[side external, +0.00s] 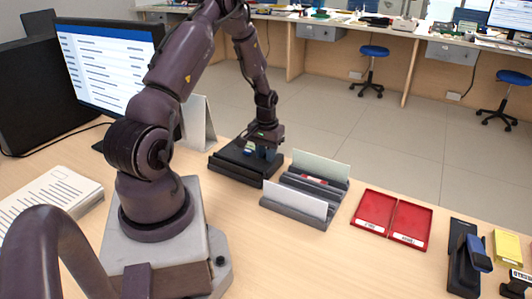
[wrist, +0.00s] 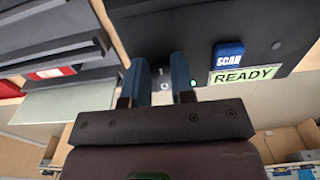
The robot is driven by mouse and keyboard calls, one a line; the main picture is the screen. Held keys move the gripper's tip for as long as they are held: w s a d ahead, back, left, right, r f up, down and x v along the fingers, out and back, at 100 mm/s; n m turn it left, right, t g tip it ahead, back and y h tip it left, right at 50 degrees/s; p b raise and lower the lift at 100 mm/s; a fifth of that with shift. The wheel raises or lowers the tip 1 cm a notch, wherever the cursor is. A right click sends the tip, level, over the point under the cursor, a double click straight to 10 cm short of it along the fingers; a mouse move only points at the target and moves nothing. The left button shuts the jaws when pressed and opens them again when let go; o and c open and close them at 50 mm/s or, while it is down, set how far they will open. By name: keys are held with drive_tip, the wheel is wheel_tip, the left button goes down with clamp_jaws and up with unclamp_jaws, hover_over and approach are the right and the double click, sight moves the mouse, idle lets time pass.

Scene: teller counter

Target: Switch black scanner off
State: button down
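The black scanner (side external: 236,165) stands on the counter in the side external view, left of the grey card holder. In the wrist view the scanner (wrist: 225,20) fills the top right. It has a blue button marked SCAN (wrist: 228,54) and a green READY label (wrist: 243,75). My gripper (side external: 266,148) is at the scanner's right end. In the wrist view my gripper (wrist: 161,68) shows two blue fingers with a narrow gap and nothing held between them. A small pale mark and a green light (wrist: 193,84) show by the fingertips. Contact with the scanner cannot be told.
A grey card holder (side external: 300,203) with upright cards stands close to the right of the scanner. Two red trays (side external: 392,220) and a stapler (side external: 467,262) lie farther right. A monitor (side external: 108,62), a white stand (side external: 198,122) and papers (side external: 45,200) are at left.

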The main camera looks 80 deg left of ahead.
drive_tip(key=shift+w+a+r+g+h, duration=0.15)
drive_tip(key=shift+g+h, duration=0.5)
drive_tip(key=shift+w+a+r+g+h, duration=0.1)
drive_tip(key=shift+a+g+h, duration=0.05)
drive_tip(key=shift+g+h, duration=0.5)
drive_tip(key=c, duration=1)
unclamp_jaws()
drive_tip(key=shift+o, duration=0.2)
drive_tip(key=shift+r, duration=0.1)
drive_tip(key=v, duration=1.2)
drive_tip(key=shift+w+r, duration=0.15)
drive_tip(key=shift+r, duration=0.2)
drive_tip(key=shift+a, duration=0.1)
